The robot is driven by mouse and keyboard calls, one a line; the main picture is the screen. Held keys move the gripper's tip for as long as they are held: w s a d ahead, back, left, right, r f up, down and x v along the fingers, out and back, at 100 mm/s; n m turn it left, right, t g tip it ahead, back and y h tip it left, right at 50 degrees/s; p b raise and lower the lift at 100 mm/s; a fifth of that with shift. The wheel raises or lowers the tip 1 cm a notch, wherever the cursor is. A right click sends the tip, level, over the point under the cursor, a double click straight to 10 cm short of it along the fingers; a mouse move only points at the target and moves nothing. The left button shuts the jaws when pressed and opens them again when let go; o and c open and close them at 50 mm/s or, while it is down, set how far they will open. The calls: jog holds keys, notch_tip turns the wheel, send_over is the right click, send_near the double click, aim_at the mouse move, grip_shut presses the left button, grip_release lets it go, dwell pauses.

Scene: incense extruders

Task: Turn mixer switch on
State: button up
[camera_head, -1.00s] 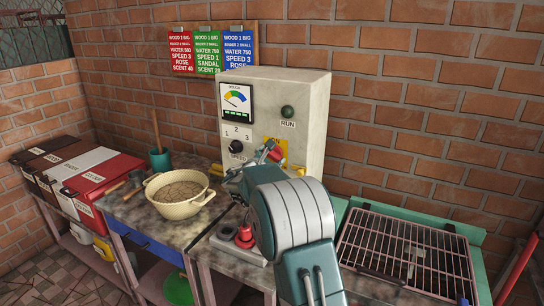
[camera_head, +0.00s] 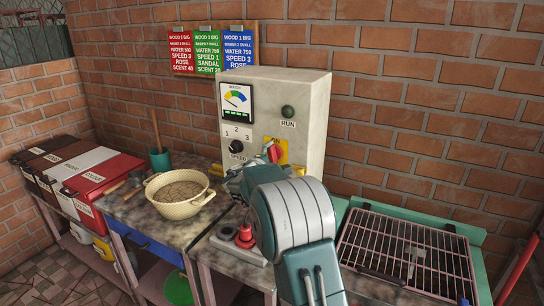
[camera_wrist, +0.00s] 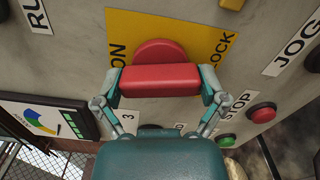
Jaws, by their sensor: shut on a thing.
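The mixer switch is a red rotary handle (camera_wrist: 160,80) on a yellow plate (camera_wrist: 195,32) marked ON and LOCK. In the wrist view my gripper (camera_wrist: 160,84) has one finger at each end of the handle and is shut on it. In the head view the red handle (camera_head: 272,152) shows at the front of the grey control box (camera_head: 308,110), partly hidden by my gripper (camera_head: 262,162). The green RUN lamp (camera_head: 288,112) is above it and looks dark.
A speed knob (camera_head: 236,146) and a gauge (camera_head: 236,100) are left of the switch. In the wrist view, red STOP (camera_wrist: 263,112) and green (camera_wrist: 226,140) buttons lie close by. A beige pot (camera_head: 172,211) stands left, and a wire rack (camera_head: 420,255) lies right.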

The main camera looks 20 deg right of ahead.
jog(key=shift+s+f+m, duration=0.1)
jog(key=shift+f+m, duration=0.2)
jog(key=shift+m, duration=0.9)
jog(key=o, duration=0.8)
jog(key=shift+s, duration=0.1)
jog(key=v, duration=1.2)
jog(key=shift+r, duration=0.1)
